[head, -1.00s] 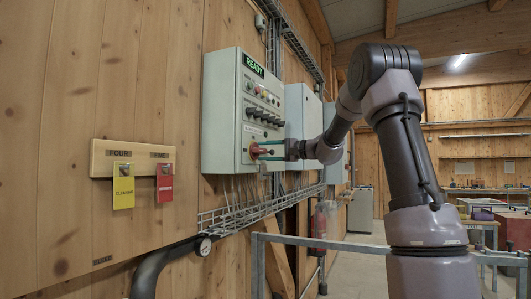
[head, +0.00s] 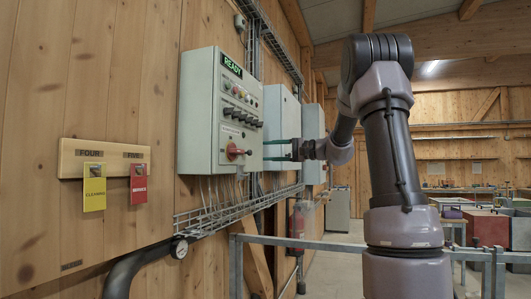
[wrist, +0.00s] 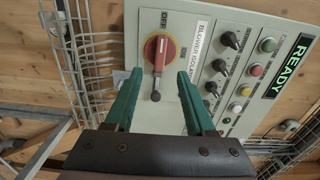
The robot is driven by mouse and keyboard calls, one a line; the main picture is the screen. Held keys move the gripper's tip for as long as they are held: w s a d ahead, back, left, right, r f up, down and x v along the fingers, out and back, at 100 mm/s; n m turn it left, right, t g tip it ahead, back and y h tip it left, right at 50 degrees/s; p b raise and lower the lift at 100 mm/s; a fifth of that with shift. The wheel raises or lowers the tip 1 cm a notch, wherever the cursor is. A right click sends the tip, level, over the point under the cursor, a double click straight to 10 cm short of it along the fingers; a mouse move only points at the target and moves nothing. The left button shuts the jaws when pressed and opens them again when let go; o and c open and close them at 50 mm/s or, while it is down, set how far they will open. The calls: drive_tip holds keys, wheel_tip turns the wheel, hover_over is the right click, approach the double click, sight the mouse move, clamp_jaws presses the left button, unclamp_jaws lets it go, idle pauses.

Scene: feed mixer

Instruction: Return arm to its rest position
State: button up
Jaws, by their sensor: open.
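My gripper (head: 268,150) is open and empty, its green fingers pointing left at the control panel (head: 200,120). In the wrist view the fingers of my gripper (wrist: 153,90) stand apart, with the red rotary handle (wrist: 159,52) beyond and between their tips. The same red handle (head: 234,152) shows in the head view, with a clear gap to the fingertips. In the wrist view the handle lies along the line to the word OFF. The green display (head: 232,65) reads READY. My arm is stretched out toward the panel, bent at the elbow.
Grey boxes (head: 281,115) stand on the wall beyond the panel. A wire cable tray (head: 240,209) runs beneath. A yellow tag (head: 94,194) and a red tag (head: 138,190) hang at left. A metal rail (head: 340,242) crosses low in front. Open room lies to the right.

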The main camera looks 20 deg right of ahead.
idle(0.3)
drive_tip(key=s+a+f+n+g+h, duration=0.1)
drive_tip(key=s+a+f+g+h, duration=0.2)
drive_tip(key=s, duration=0.6)
drive_tip(key=s+a+f+n+g+h, duration=0.1)
drive_tip(key=s+a+f+g+h, duration=0.15)
drive_tip(key=s+a+f, duration=0.55)
drive_tip(key=s+d+f+t+h, duration=0.1)
drive_tip(key=s+d+f+h, duration=0.1)
drive_tip(key=s, duration=0.6)
drive_tip(key=s+d+f+t+h, duration=0.1)
drive_tip(key=s+d+f+h, duration=0.1)
drive_tip(key=s+d+h, duration=0.3)
drive_tip(key=s, duration=0.3)
drive_tip(key=shift+d+f+n, duration=0.35)
drive_tip(key=shift+d+n, duration=0.05)
